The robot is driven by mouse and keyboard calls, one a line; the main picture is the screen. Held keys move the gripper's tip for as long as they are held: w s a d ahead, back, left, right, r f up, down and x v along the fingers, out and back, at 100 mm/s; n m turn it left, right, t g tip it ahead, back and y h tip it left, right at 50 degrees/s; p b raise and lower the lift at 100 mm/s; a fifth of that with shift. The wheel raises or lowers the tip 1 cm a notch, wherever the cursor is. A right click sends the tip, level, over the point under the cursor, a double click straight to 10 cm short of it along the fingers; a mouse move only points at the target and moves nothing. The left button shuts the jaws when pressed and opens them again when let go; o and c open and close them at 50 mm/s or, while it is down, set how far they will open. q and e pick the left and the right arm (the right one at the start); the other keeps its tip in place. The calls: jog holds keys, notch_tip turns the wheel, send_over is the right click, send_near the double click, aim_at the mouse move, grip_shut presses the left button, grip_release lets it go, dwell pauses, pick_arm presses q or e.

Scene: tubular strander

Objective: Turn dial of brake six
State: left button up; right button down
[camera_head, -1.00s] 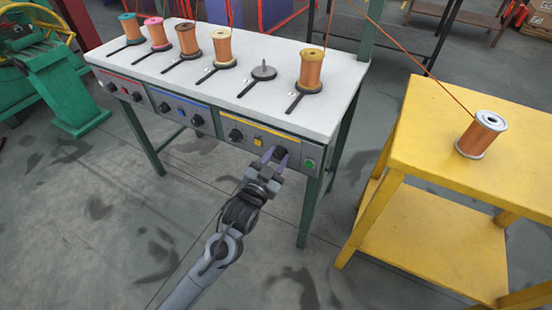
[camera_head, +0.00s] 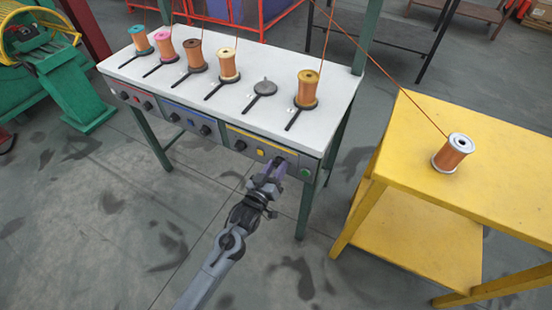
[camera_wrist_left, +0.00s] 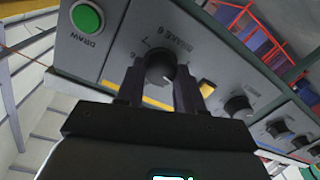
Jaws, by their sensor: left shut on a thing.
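The brake six dial (camera_wrist_left: 160,67) is a black round knob with a white pointer line on the grey front panel of the white table. The label "BRAKE 6" is beside it in the left wrist view. My left gripper (camera_wrist_left: 158,88) has its fingers on both sides of this dial and is shut on it. In the head view my left gripper (camera_head: 270,170) is at the right end of the panel (camera_head: 228,132) and hides most of the dial. My right gripper is not in view.
A green DRAW button (camera_wrist_left: 87,17) sits close to the dial. A yellow button (camera_wrist_left: 207,88) and another black knob (camera_wrist_left: 238,107) are on its other side. Several wire spools stand on the white table (camera_head: 225,106). A yellow table (camera_head: 490,185) with a copper spool (camera_head: 453,153) stands at the right.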

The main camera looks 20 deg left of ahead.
pick_arm(q)
jog(key=n+p, duration=0.4)
jog(key=p, duration=0.1)
jog(key=shift+r, duration=0.25)
jog(key=n+p, duration=0.2)
jog(key=n, duration=0.1)
jog(key=shift+a+f+n+p, duration=0.1)
jog(key=shift+f+n+p, duration=0.05)
jog(key=shift+n+p, duration=0.15)
jog(key=shift+f+n+h, duration=0.1)
jog(key=shift+n+h, duration=0.2)
jog(key=o, duration=1)
jog(key=shift+o, duration=0.2)
jog(key=shift+s+p, duration=0.1)
jog(key=shift+p, duration=0.25)
